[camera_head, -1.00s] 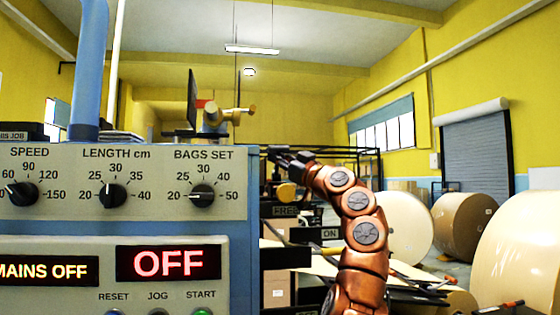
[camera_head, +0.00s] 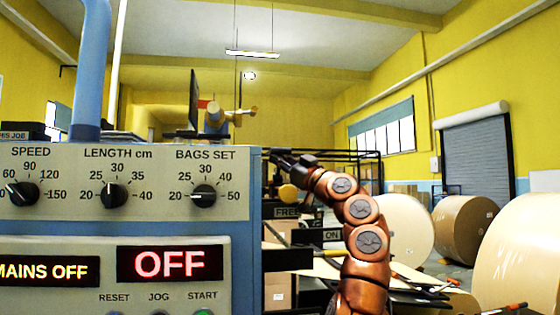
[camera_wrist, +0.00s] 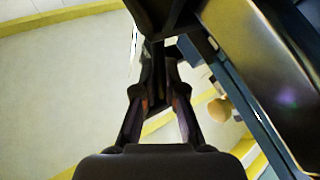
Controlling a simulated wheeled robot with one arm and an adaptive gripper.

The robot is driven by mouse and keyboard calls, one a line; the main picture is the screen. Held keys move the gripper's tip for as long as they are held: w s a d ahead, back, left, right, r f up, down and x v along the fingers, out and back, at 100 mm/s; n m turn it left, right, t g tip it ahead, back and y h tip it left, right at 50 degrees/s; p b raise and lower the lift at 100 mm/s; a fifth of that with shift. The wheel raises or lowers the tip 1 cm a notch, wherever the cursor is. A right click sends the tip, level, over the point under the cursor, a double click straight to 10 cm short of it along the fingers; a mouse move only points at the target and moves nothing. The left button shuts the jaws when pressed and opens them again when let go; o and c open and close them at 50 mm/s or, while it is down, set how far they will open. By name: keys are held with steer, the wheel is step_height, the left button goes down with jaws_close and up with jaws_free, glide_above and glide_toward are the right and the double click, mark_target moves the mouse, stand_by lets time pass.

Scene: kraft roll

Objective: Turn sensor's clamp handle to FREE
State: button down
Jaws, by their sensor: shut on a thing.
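In the head view my gripper (camera_head: 278,156) is just right of the grey control cabinet's edge, above the FREE label (camera_head: 286,212). In the wrist view my gripper (camera_wrist: 158,80) has its fingers closed in on a dark piece (camera_wrist: 156,96), which looks like the clamp handle. The handle's outline is hard to make out against the dark fingers, and its angle cannot be read. A yellow round knob (camera_head: 288,193) sits below the gripper, above the FREE label. A rounded yellow-tan knob (camera_wrist: 220,109) shows right of the fingers in the wrist view. The ON label (camera_head: 332,235) is lower right, partly beside my arm.
The control cabinet (camera_head: 243,205) fills the left, with dials and a red OFF display (camera_head: 169,263). A black frame (camera_head: 365,153) stands behind my arm. Large paper rolls (camera_head: 464,228) stand at the right. A dark bar with a shiny face (camera_wrist: 270,70) runs close by in the wrist view.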

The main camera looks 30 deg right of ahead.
steer(key=c, duration=1.2)
jaws_free()
steer(key=shift+s, duration=0.15)
steer(key=shift+s+d+f, duration=0.2)
steer(key=shift+s, duration=0.35)
steer(key=shift+v, duration=5.3)
steer(key=shift+f, duration=0.1)
